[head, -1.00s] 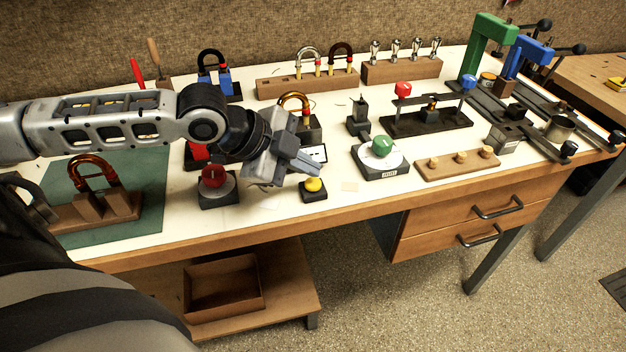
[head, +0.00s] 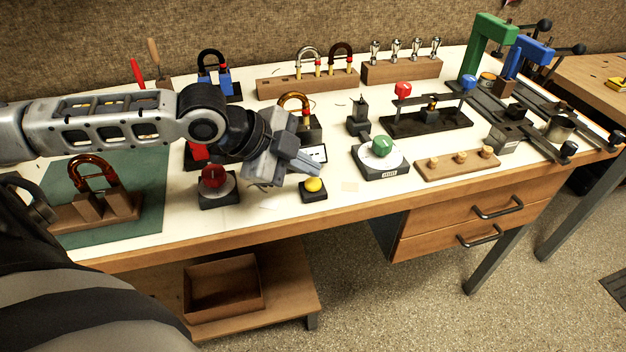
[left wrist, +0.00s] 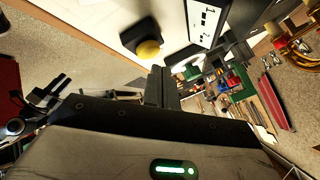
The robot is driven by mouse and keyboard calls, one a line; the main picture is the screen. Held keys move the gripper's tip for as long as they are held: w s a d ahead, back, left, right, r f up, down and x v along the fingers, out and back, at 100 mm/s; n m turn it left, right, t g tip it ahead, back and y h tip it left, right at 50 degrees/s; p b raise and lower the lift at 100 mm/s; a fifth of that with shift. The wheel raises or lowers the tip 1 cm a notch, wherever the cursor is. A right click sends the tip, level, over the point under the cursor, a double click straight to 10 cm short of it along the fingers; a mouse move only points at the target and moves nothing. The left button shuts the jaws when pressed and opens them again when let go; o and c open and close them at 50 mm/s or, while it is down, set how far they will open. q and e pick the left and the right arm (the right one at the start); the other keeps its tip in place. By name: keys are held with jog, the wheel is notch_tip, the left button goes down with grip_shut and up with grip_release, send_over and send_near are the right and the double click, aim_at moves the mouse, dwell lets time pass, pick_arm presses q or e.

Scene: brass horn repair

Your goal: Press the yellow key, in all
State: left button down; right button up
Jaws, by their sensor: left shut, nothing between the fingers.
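The yellow key (head: 314,185) is a round yellow button on a small black base near the front edge of the bench. It also shows in the left wrist view (left wrist: 148,49), beyond the fingertips and apart from them. My left gripper (head: 314,166) is shut and empty, just above and behind the key in the head view. Its closed fingers show in the left wrist view (left wrist: 161,76). The key's top is uncovered in both views. My right gripper is not in view.
A red knob (head: 213,176) on a dark base stands left of the key. A dial with a green knob (head: 382,146) stands to the right. A white-faced meter (head: 314,154) is behind my left gripper. The bench front (head: 270,216) is clear.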

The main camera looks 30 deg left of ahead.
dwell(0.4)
pick_arm(q)
jog(key=shift+f, duration=0.35)
jog(key=shift+f, duration=0.6)
dwell(0.5)
dwell(0.3)
jog(key=shift+r+p, duration=0.95)
jog(key=shift+p, duration=0.35)
